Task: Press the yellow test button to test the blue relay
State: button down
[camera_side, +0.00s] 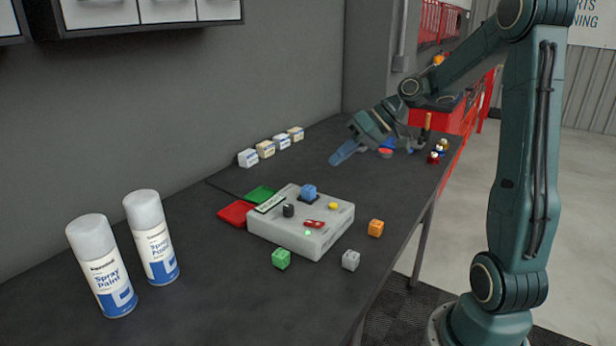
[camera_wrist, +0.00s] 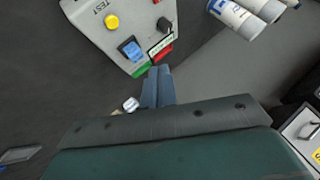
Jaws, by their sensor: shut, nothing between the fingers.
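The pale grey test box (camera_side: 275,228) stands on the dark bench. The yellow test button (camera_side: 333,206) is on its top toward the right; it also shows in the wrist view (camera_wrist: 112,22) beside the word TEST. The blue relay (camera_side: 309,191) sits in a dark socket at the back of the box top, and it shows in the wrist view (camera_wrist: 131,50). My gripper (camera_side: 334,161) is shut and empty, above the bench beyond the box. In the wrist view my gripper's fingers (camera_wrist: 156,72) are together, close to the green pad in the picture. Nothing touches the button.
Orange (camera_side: 376,228), green (camera_side: 281,258) and grey (camera_side: 351,260) cubes lie before the box. Red (camera_side: 235,213) and green (camera_side: 259,194) pads lie left of it. Two spray cans (camera_side: 101,265) stand at the left. Several small boxes (camera_side: 266,149) line the wall.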

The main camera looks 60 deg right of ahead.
jog(key=shift+f, duration=0.15)
jog(key=shift+f, duration=4.25)
jog(key=shift+f, duration=0.85)
jog(key=shift+r, duration=0.85)
jog(key=shift+r, duration=0.1)
jog(key=shift+r, duration=2.45)
